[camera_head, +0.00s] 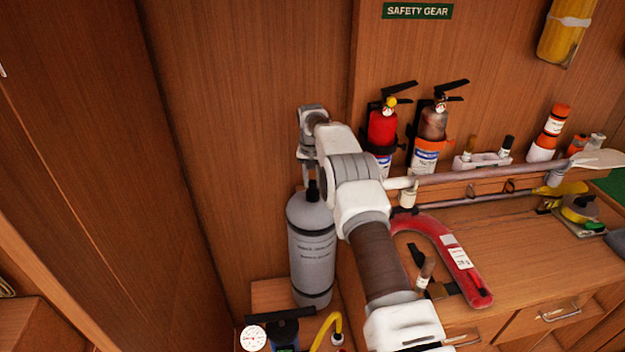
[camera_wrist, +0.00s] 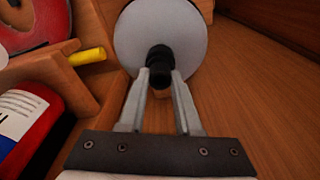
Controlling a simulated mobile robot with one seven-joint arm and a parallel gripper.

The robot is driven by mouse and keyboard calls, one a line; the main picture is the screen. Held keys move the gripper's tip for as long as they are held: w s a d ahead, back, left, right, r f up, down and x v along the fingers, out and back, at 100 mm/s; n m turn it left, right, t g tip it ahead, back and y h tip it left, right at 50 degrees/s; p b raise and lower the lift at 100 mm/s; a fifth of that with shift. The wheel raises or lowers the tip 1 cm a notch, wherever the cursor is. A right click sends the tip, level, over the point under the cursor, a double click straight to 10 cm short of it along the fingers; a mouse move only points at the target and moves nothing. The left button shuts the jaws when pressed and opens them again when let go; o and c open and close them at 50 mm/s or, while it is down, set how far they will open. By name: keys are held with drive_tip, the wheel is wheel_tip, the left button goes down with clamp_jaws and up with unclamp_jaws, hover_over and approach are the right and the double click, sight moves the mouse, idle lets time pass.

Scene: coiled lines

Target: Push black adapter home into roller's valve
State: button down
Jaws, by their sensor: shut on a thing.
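The grey roller (camera_head: 312,245) stands upright against the wooden wall, left of my arm. Its pale round end fills the top of the wrist view (camera_wrist: 187,35). The black adapter (camera_wrist: 159,65) is between my gripper's fingertips, in line with the middle of that end; it also shows as a small dark piece above the roller (camera_head: 313,189). My gripper (camera_wrist: 160,80) is shut on the adapter, just above the roller's top. The valve is hidden behind the adapter, so I cannot tell how deep the adapter sits.
A red horseshoe buoy (camera_head: 455,255) lies on the bench to the right. A red extinguisher (camera_head: 382,128) and a dirty one (camera_head: 433,122) hang behind my arm. A gauge (camera_head: 253,338) and yellow hose (camera_head: 329,325) are below the roller. A wooden wall stands close at left.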

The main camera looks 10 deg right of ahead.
drive_tip(key=shift+f, duration=0.4)
drive_tip(key=c, duration=0.8)
unclamp_jaws()
drive_tip(key=shift+o, duration=0.5)
drive_tip(key=o, duration=0.5)
drive_tip(key=shift+r, duration=0.1)
wheel_tip(320, 180, up, 5)
drive_tip(key=p, duration=0.2)
drive_tip(key=shift+p, duration=0.35)
